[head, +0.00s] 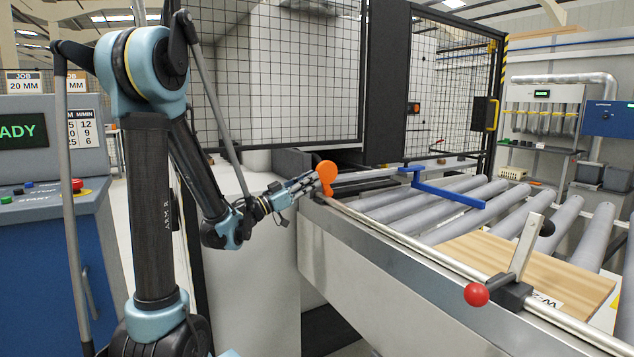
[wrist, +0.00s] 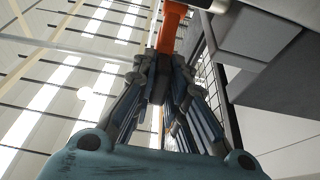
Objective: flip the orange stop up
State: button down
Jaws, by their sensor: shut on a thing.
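The orange stop (head: 327,172) is at the left end of the roller conveyor's front rail, its round head raised above the rail. My gripper (head: 314,183) reaches it from the left, and its fingers meet the stop just below the head. In the wrist view my gripper (wrist: 163,75) is shut on the orange stop (wrist: 171,27), which runs up from between the fingertips toward a metal rod at the top. The fingers hide part of the stop.
The metal rail (head: 420,255) runs along the conveyor's front edge. A clamp with a red knob (head: 477,294) sits on it, near a wooden panel (head: 480,262) on the rollers. A blue bracket (head: 450,193) crosses the rollers. A control console (head: 45,240) stands at the left.

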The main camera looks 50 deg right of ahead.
jog(key=shift+w+f, duration=0.1)
jog(key=shift+w, duration=0.05)
dwell(0.3)
jog(key=c, duration=1.6)
grip_release()
jog(key=shift+a, duration=0.1)
jog(key=v, duration=1.2)
jog(key=shift+f, duration=0.15)
